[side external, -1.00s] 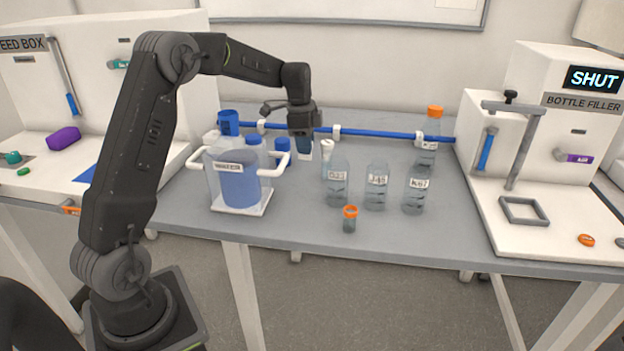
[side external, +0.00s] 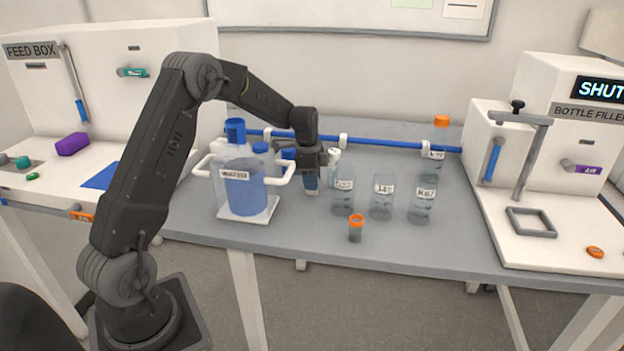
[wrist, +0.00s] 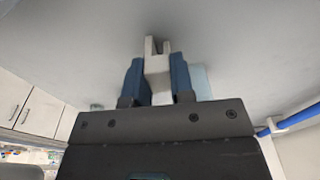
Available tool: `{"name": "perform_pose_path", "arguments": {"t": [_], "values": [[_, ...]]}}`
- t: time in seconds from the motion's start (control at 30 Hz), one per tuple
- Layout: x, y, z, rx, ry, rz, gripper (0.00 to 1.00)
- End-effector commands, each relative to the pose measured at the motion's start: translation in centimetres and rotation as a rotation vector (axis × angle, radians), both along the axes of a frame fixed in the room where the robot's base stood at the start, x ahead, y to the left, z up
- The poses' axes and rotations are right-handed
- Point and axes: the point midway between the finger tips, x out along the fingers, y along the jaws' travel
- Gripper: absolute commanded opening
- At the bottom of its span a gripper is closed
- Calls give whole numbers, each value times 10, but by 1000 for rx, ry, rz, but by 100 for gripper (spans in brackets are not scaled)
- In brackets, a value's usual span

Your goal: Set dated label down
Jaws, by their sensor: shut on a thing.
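My gripper (side external: 312,187) is low over the grey bench, between the water container and the clear bottles. In the wrist view its two blue fingers (wrist: 157,80) are shut on a small white piece with a notched top, which I take to be the dated label (wrist: 158,64). In the side view the piece is mostly hidden by the fingers, and no date can be read. I cannot tell whether it touches the bench. A pale blue patch (wrist: 201,82) shows beside the right finger in the wrist view.
The water container (side external: 244,190) with white handles stands close on the left. A blue rail (side external: 390,144) runs behind. Bare bench lies in front of my gripper.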

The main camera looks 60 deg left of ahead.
Motion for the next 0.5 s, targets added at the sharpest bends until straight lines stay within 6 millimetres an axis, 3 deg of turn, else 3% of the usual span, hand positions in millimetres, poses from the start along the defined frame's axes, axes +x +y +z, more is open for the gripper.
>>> {"name": "perform_pose_path", "arguments": {"t": [0.3,0.5], "values": [[0,0,-1,-1,1,0,48],[0,0,0,0,0,0,48]]}}
